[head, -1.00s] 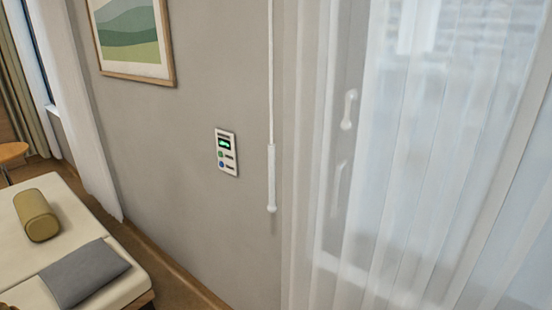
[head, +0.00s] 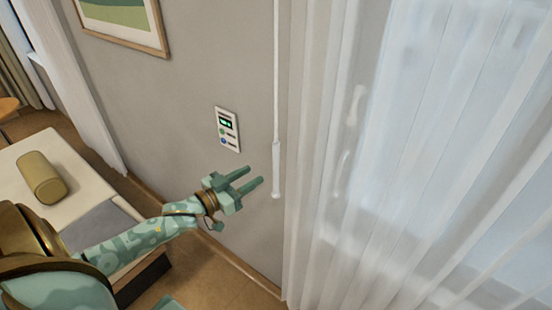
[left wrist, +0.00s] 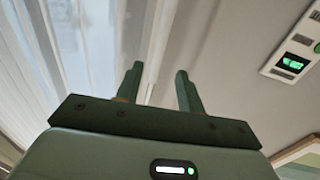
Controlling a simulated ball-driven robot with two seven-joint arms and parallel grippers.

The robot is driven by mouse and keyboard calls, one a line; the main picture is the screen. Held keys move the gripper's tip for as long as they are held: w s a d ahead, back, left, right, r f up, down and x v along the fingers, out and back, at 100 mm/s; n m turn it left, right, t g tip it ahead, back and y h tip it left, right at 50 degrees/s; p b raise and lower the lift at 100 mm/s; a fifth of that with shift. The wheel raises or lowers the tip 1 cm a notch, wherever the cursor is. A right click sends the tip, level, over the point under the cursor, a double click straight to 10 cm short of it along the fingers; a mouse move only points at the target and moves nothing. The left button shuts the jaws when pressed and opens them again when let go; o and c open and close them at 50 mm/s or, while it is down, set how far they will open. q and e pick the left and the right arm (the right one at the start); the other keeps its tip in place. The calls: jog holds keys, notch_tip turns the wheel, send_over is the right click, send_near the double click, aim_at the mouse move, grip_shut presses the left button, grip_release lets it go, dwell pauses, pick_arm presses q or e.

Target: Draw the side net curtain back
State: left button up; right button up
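The white net curtain (head: 318,220) hangs in folds across the glazed door or window on the right of the head view. It also fills the left of the left wrist view (left wrist: 25,60). A white draw wand (head: 276,170) hangs upright at its left edge, in front of the wall. My left gripper (head: 257,175) is just left of the wand's lower part in the picture, its fingers apart and empty, pointing towards it. A gap shows between its fingertips in the left wrist view (left wrist: 160,70). I cannot tell the depth between fingertips and wand. My right gripper is not in view.
A wall panel (head: 227,129) with a green display is fixed left of the wand; a framed picture (head: 125,20) hangs above. A pale couch or bed with an olive bolster (head: 41,178) and grey cloth (head: 100,225) stands at left. A handle (head: 355,105) shows through the net.

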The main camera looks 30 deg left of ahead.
aim_at(276, 162)
pick_arm(q)
jog(key=x, duration=1)
jog(key=shift+p, duration=0.35)
jog(key=shift+s, duration=0.1)
grip_shut()
